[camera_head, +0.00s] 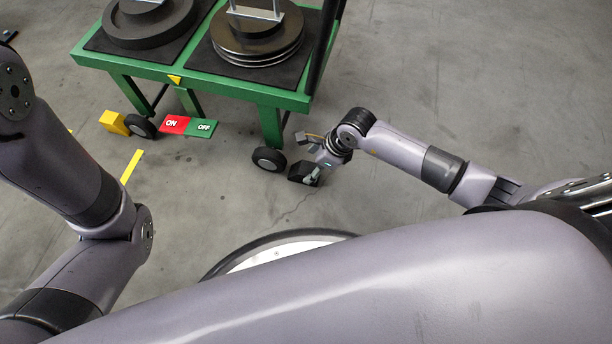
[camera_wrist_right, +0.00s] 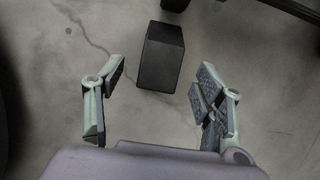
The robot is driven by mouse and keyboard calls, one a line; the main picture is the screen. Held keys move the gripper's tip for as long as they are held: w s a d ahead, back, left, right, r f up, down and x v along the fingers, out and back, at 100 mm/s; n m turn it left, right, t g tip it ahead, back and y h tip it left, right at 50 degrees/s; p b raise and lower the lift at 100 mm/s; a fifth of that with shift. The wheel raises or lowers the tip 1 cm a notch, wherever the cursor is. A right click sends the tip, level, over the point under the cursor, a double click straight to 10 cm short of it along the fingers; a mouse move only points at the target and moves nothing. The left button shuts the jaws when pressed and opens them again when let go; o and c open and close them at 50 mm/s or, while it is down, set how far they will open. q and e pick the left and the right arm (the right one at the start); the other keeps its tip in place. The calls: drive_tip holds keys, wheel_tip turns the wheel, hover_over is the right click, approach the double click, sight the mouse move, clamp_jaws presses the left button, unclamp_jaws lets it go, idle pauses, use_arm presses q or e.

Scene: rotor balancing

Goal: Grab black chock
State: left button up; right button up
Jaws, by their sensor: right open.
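The black chock (camera_head: 303,172) is on the grey floor just right of the green cart's front wheel (camera_head: 269,159). My right gripper (camera_head: 316,176) is low at the chock and partly covers it in the head view. In the right wrist view the chock (camera_wrist_right: 161,58) is a dark block ahead of my right gripper (camera_wrist_right: 160,98), lying between the lines of its two spread fingers. The fingers are open and do not touch it. My left arm comes in from the left, but its gripper is out of the frame.
The green cart (camera_head: 230,85) carries dark discs on black mats. A yellow block (camera_head: 114,122) sits by its other wheel (camera_head: 140,126). A red and green ON/OFF panel (camera_head: 188,126) is at the cart's front. The floor to the right is clear.

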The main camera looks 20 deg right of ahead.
sight(308, 168)
drive_tip(key=shift+w+a+f, duration=0.1)
drive_tip(key=shift+f, duration=0.25)
drive_tip(key=b+x, duration=0.4)
drive_tip(key=b, duration=0.1)
drive_tip(key=shift+f, duration=0.25)
drive_tip(key=shift+w+a+f, duration=0.15)
drive_tip(key=shift+w+f, duration=0.05)
drive_tip(key=shift+f, duration=0.05)
drive_tip(key=shift+c, duration=0.5)
drive_tip(key=c, duration=1.3)
drive_tip(key=shift+r, duration=0.1)
clamp_jaws()
drive_tip(key=shift+r, duration=0.1)
